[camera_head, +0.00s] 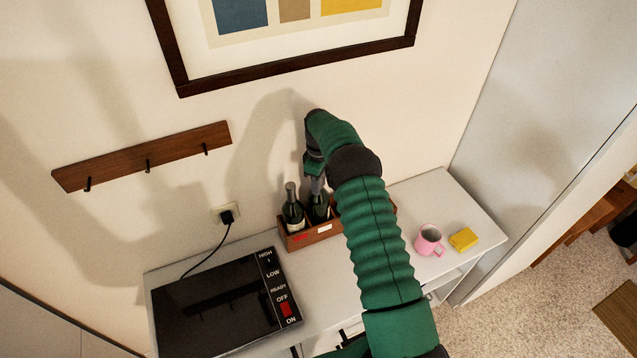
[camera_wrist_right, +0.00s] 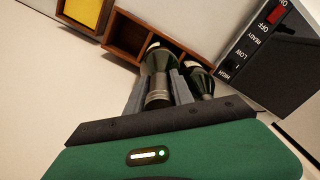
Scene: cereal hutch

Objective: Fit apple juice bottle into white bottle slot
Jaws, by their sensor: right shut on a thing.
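A wooden crate (camera_head: 306,239) stands on the counter against the wall. Its front bears a red label (camera_head: 299,238) at left and a white label (camera_head: 324,227) to its right. My right gripper (camera_head: 317,184) is shut on the neck of a dark green bottle (camera_head: 318,211), roughly upright behind the white label. In the right wrist view, the gripper (camera_wrist_right: 156,92) has a finger on each side of the bottle neck (camera_wrist_right: 158,90). The bottle's lower part is hidden by the crate, so I cannot tell whether it rests on the floor. My left gripper is not in view.
Another dark bottle (camera_head: 293,209) stands behind the red label, close beside the held one. An empty compartment (camera_wrist_right: 126,33) shows in the wrist view. A black appliance (camera_head: 215,305) is at left; a pink mug (camera_head: 429,239) and yellow sponge (camera_head: 463,239) are at right.

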